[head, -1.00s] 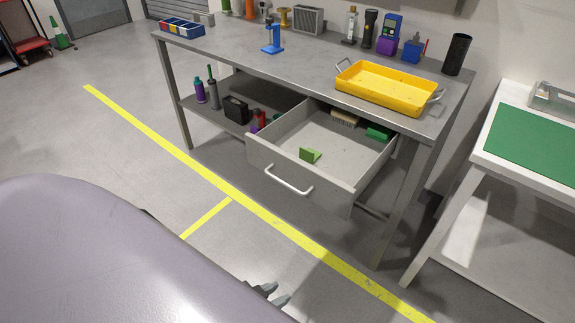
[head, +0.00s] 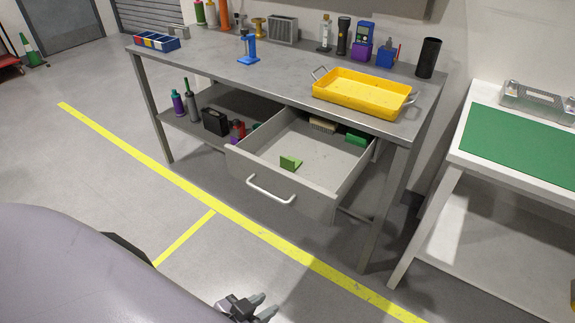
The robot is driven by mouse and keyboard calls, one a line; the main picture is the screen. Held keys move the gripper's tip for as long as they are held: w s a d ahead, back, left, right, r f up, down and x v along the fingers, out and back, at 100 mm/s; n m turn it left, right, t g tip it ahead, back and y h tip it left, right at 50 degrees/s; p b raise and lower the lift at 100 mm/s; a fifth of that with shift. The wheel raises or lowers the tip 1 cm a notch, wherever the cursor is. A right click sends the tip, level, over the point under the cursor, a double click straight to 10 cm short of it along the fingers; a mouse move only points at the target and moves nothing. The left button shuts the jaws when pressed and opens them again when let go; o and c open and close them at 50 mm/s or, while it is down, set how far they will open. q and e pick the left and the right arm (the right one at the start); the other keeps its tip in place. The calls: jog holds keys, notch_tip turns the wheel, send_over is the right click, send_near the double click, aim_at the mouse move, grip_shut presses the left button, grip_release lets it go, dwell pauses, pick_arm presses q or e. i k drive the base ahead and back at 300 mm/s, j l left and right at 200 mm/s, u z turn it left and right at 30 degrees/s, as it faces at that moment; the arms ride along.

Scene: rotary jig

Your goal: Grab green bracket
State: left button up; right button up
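The light green bracket (head: 290,162) lies on the floor of the open grey drawer (head: 318,183), near the drawer's front. It looks like a small angled piece with one raised side. My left gripper (head: 262,307) is at the bottom edge of the head view, low and in front of the drawer, well apart from the bracket. Its two fingers show with a gap between them and nothing held. The rest of that arm is mostly hidden behind my own body. My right gripper is not in view.
A brush (head: 322,125) and a darker green item (head: 357,138) lie at the drawer's back. The steel workbench (head: 215,62) above carries a yellow tray (head: 362,93). A white table with a green mat (head: 520,136) stands right. The floor before the drawer is clear.

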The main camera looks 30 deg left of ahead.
aim_at(292, 164)
jog(key=i+l+u, duration=0.2)
jog(key=u, duration=0.15)
jog(key=i+l+u, duration=0.2)
jog(key=l+u, duration=0.2)
jog(key=i+l+u, duration=0.1)
jog(key=l+u, duration=0.25)
